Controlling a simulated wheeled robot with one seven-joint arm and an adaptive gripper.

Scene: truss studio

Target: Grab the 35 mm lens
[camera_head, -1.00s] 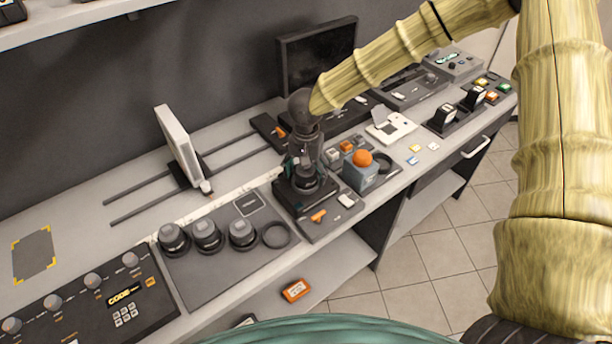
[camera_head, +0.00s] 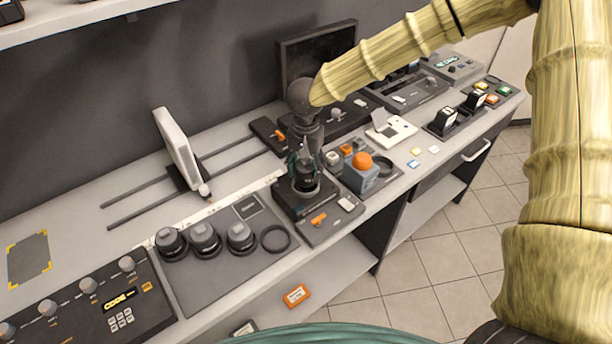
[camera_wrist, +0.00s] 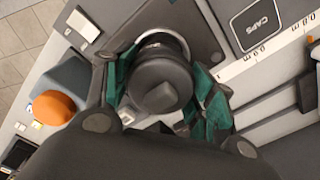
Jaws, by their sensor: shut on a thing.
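My gripper (camera_head: 306,170) has its green-padded fingers closed around a dark lens (camera_head: 308,181), which stands upright at the black camera dock (camera_head: 290,204). In the wrist view, my gripper (camera_wrist: 163,95) has a finger on each side of the lens (camera_wrist: 160,80), whose round cap faces the camera. A pale metal ring (camera_wrist: 162,42) shows just beyond the lens. I cannot tell whether the lens is seated or slightly raised. No focal length is readable on it.
Several similar capped lenses, one of them here (camera_head: 241,236), stand on a grey mat (camera_head: 215,275) beside an empty ring (camera_head: 275,238). A blue-grey box with an orange dome (camera_head: 361,162) stands close right of the dock. A white panel (camera_head: 178,147) stands on rails to the left.

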